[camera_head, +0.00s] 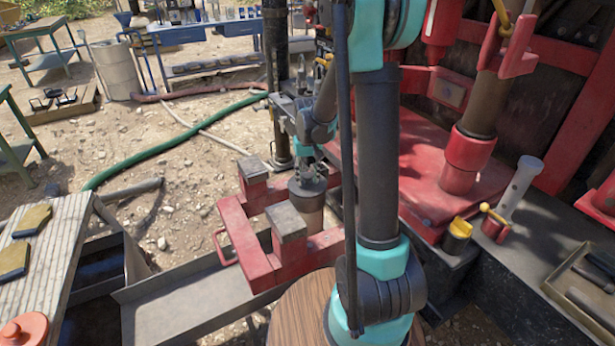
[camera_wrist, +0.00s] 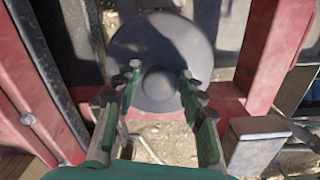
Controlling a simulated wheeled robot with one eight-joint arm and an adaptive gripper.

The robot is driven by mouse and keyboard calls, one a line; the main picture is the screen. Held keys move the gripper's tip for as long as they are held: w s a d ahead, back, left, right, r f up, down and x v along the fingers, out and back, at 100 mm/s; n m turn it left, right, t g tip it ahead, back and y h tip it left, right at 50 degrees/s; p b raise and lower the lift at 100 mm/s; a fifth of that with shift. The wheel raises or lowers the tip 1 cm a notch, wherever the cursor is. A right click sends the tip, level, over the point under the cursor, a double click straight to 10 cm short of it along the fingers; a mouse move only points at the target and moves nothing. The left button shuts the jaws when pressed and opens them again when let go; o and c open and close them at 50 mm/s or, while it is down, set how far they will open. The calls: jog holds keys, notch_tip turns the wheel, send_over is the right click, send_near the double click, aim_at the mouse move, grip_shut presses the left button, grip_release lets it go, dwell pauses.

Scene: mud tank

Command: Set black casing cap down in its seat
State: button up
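The black casing cap (camera_head: 308,187) is a dark round disc. In the head view it sits on top of a brown upright pipe (camera_head: 310,218) between the red frame's blocks. The wrist view shows the cap (camera_wrist: 165,35) from above, with a round knob (camera_wrist: 159,84) at its middle. My gripper (camera_head: 306,160) is just above the cap, pointing down. In the wrist view my gripper's fingers (camera_wrist: 160,76) stand apart on either side of the knob, with a gap showing on both sides. I cannot tell how fully the cap is seated; its underside is hidden.
A red frame (camera_head: 240,240) with grey-topped blocks stands close around the cap. A grey metal trough (camera_head: 185,305) lies in front of it. Red machinery (camera_head: 450,170) stands to the right. A wooden table (camera_head: 50,255) is at left. Open gravel lies behind.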

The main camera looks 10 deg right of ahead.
jog(key=shift+o, duration=0.9)
jog(key=shift+r, duration=0.15)
notch_tip(320, 180, up, 12)
jog(key=shift+s, duration=0.1)
